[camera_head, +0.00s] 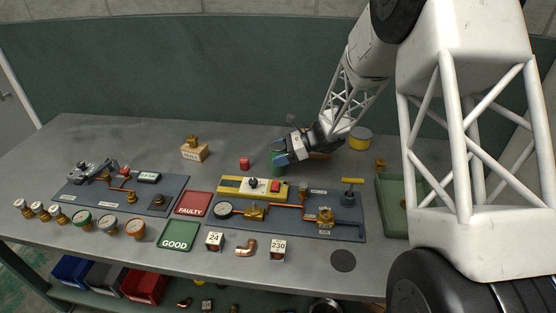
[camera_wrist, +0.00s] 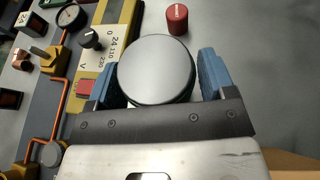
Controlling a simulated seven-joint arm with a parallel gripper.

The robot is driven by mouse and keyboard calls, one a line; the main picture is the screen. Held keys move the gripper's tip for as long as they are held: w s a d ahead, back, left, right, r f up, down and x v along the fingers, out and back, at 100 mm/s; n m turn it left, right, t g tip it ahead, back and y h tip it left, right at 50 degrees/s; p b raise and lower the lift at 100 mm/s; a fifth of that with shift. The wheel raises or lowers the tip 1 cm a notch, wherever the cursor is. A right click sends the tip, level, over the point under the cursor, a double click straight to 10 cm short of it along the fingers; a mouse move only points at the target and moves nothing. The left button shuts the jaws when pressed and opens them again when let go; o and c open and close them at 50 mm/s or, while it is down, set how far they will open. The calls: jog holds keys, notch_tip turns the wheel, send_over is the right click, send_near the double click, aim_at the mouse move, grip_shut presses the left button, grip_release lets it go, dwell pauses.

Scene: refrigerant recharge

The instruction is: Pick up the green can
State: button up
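The green can (camera_head: 277,170) stands upright on the grey table behind the yellow panel, partly covered by my gripper in the head view. My gripper (camera_head: 281,159) reaches it from the right, low over the table. In the wrist view the can's round grey lid (camera_wrist: 158,68) sits between the two blue fingers of my gripper (camera_wrist: 160,80). One finger is on each side of the can, close to its wall. Whether the fingers press on the can is hidden by the lid.
A small red cap (camera_wrist: 177,18) stands close beyond the can; it also shows in the head view (camera_head: 245,163). The yellow panel (camera_head: 235,186) with a knob and red switch lies just in front. A blue-and-yellow can (camera_head: 360,138) and a green tray (camera_head: 392,214) are to the right.

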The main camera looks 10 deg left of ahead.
jog(key=c, duration=0.8)
jog(key=shift+r, duration=0.1)
jog(key=shift+r, duration=4.95)
